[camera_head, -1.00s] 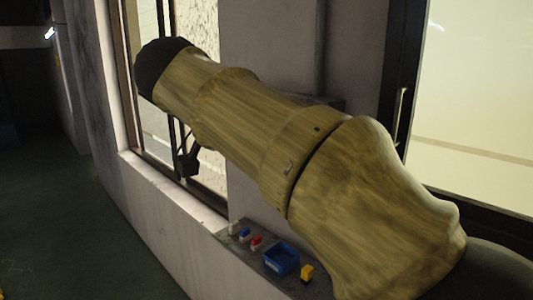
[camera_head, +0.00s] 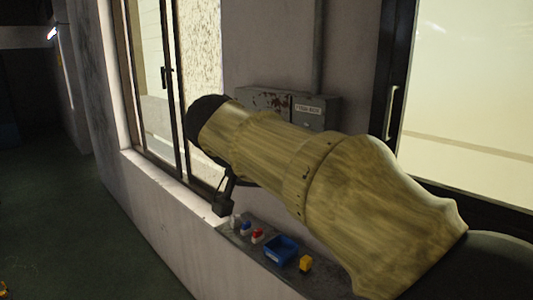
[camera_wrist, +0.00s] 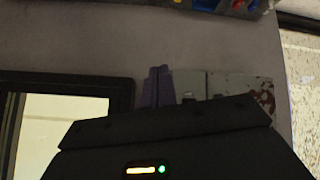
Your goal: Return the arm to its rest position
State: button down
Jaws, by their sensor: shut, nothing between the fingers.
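My arm, wood-patterned, reaches from the lower right to the middle of the head view. Its dark end (camera_head: 207,118) is in front of the window and wall, above the shelf. A small dark part of mine (camera_head: 222,205) hangs below that end. My gripper (camera_wrist: 159,70) shows in the wrist view as narrow purple fingers beyond a black housing. The fingers are together and empty, in front of the wall. The fingers cannot be made out in the head view.
A narrow shelf (camera_head: 235,235) along the wall holds a blue bin (camera_head: 281,250), a yellow item (camera_head: 305,263) and small red and blue items. Grey wall boxes (camera_head: 316,110) sit behind my arm. A window (camera_head: 150,80) is left; open floor (camera_head: 80,230) lies further left.

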jog(key=d+f+n+g+y, duration=0.1)
jog(key=d+f+n+g, duration=0.15)
jog(key=f, duration=0.75)
jog(key=s+d+f+n+y, duration=0.1)
jog(key=s+d+f, duration=0.2)
jog(key=f, duration=0.4)
jog(key=s+d+f+y, duration=0.2)
jog(key=s+f, duration=0.3)
jog(key=f, duration=0.3)
jog(key=s+d+f+n+y, duration=0.1)
jog(key=s+d+f, duration=0.2)
jog(key=d+f, duration=0.2)
notch_tip(320, 180, down, 3)
jog(key=shift+s+r+n+g+y, duration=0.1)
jog(key=shift+s+n+g+y, duration=0.25)
jog(key=shift+s+g+y, duration=0.1)
jog(key=shift+d, duration=0.1)
